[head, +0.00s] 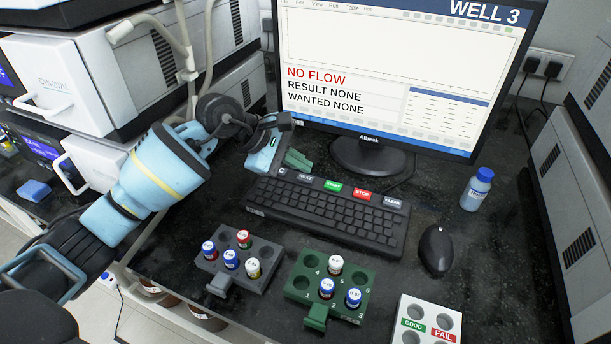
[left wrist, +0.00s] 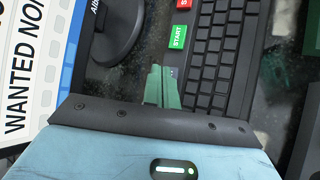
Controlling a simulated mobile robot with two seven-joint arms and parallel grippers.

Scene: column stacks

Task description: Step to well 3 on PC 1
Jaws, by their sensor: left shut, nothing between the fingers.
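The monitor (head: 390,75), PC 1 as far as I can tell, shows "WELL 3" at its top right, with "NO FLOW", "RESULT NONE" and "WANTED NONE" below. Its keyboard (head: 325,215) has a top row of labelled keys: a NEXT key (head: 305,177), a green START key (head: 333,186), a red STOP key (head: 362,193) and a CLEAR key (head: 392,202). My left gripper (head: 298,160) is shut and empty, its green fingers close to the NEXT key. In the left wrist view the fingertips (left wrist: 158,72) are beside the START key (left wrist: 177,37); contact is unclear. My right gripper is out of view.
A grey rack (head: 213,267) and a green numbered rack (head: 297,293) hold capped vials in front of the keyboard. A white GOOD/FAIL block (head: 427,323), a black mouse (head: 436,250) and a blue-capped bottle (head: 477,190) stand to the right. White instruments (head: 85,80) line the left.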

